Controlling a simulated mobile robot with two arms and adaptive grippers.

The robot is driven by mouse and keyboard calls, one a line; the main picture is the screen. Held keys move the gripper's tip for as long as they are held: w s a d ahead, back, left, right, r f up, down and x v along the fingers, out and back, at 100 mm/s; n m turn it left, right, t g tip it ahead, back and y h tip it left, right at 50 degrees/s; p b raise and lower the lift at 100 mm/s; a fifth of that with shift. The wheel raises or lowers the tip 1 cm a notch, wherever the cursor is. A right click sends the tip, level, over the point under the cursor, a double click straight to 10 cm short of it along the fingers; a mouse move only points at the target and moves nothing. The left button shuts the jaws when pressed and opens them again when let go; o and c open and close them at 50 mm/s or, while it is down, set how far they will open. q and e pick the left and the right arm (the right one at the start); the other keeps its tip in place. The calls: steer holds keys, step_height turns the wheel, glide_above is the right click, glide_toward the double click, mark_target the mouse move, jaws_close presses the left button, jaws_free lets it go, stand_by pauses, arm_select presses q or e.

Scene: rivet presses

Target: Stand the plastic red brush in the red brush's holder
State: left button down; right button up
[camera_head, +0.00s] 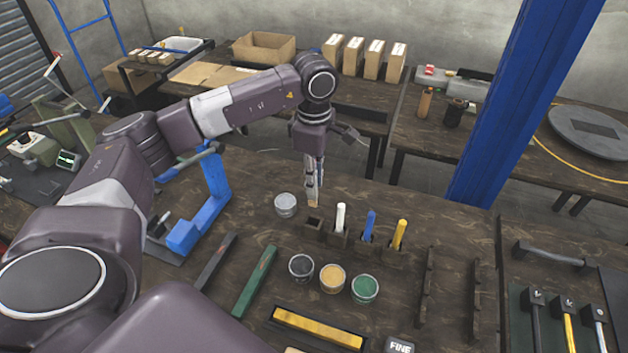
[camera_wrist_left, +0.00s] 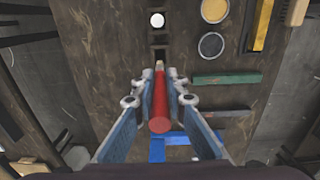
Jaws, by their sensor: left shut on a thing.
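The red brush (camera_wrist_left: 160,100) is between the fingers of my left gripper (camera_head: 314,185), which is shut on it. In the wrist view my left gripper (camera_wrist_left: 159,101) has a finger on each side of the red handle. The brush's pale tip (camera_head: 313,202) points down in the head view, with the handle mostly hidden by the fingers. The empty dark holder (camera_head: 315,231) stands just below the tip, at the left end of the holder row; it also shows in the wrist view (camera_wrist_left: 159,49). The tip appears above or behind it; I cannot tell the gap. My right gripper is not in view.
White (camera_head: 340,217), blue (camera_head: 370,225) and yellow (camera_head: 400,234) brushes stand in neighbouring holders to the right. A grey tin (camera_head: 286,204) is left of the empty holder. Several paint pots sit in front. A blue clamp-like stand (camera_head: 205,205) is at the left.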

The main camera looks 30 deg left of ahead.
mark_target(314, 198)
arm_select(q)
steer(key=shift+f+b, duration=2.5)
steer(key=shift+f, duration=0.75)
steer(key=shift+f+b, duration=0.8)
steer(key=shift+f, duration=0.25)
steer(key=shift+f+b, duration=1.35)
steer(key=shift+f, duration=0.3)
steer(key=c, duration=1.8)
jaws_free()
steer(key=shift+c, duration=0.2)
steer(key=shift+r, duration=0.15)
step_height(314, 198, up, 12)
steer(key=shift+f, duration=0.1)
